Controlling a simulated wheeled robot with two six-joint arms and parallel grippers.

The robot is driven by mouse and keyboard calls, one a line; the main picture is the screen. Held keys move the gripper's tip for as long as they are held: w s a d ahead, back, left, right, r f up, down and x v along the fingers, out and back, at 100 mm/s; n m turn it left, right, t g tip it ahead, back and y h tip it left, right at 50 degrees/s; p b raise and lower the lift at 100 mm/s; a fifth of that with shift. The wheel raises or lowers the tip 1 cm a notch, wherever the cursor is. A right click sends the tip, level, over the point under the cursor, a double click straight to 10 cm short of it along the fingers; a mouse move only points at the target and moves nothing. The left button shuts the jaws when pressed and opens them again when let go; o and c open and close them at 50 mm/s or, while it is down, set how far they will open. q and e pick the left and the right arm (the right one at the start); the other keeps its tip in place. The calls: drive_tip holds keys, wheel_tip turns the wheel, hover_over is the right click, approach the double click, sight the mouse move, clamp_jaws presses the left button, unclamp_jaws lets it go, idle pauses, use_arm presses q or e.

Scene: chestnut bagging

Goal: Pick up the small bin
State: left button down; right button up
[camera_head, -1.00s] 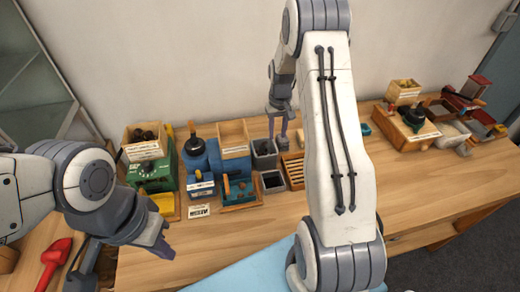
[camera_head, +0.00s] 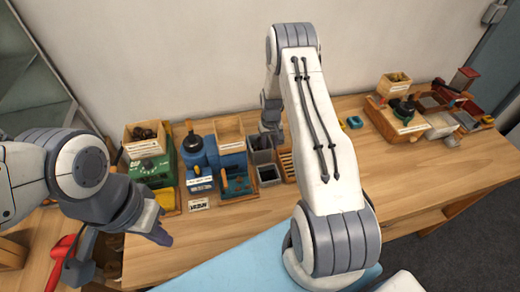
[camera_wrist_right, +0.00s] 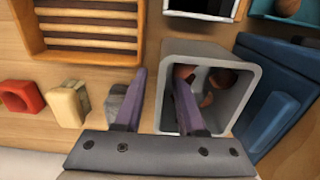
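A small grey bin (camera_wrist_right: 248,62) with several brown chestnuts inside shows in the right wrist view. Grey bins also stand among the machines in the head view, one behind (camera_head: 261,157) and a smaller dark one in front (camera_head: 268,175). My right gripper (camera_wrist_right: 158,85) is open, with one finger over or in the bin's mouth and the other outside, so the bin's near side wall lies between them. Nothing is clamped. In the head view the right gripper's tips are mostly hidden behind the bins and arm. My left gripper (camera_head: 160,238) hangs over the front left; its opening is unclear.
A slatted wooden tray (camera_wrist_right: 88,8) lies beside the bin, with a blue object (camera_wrist_right: 275,110) on its other side. Green (camera_head: 165,165) and blue (camera_head: 196,155) machines stand left of the bins. The table front (camera_head: 240,220) is clear.

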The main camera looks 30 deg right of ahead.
clamp_jaws()
idle(1.4)
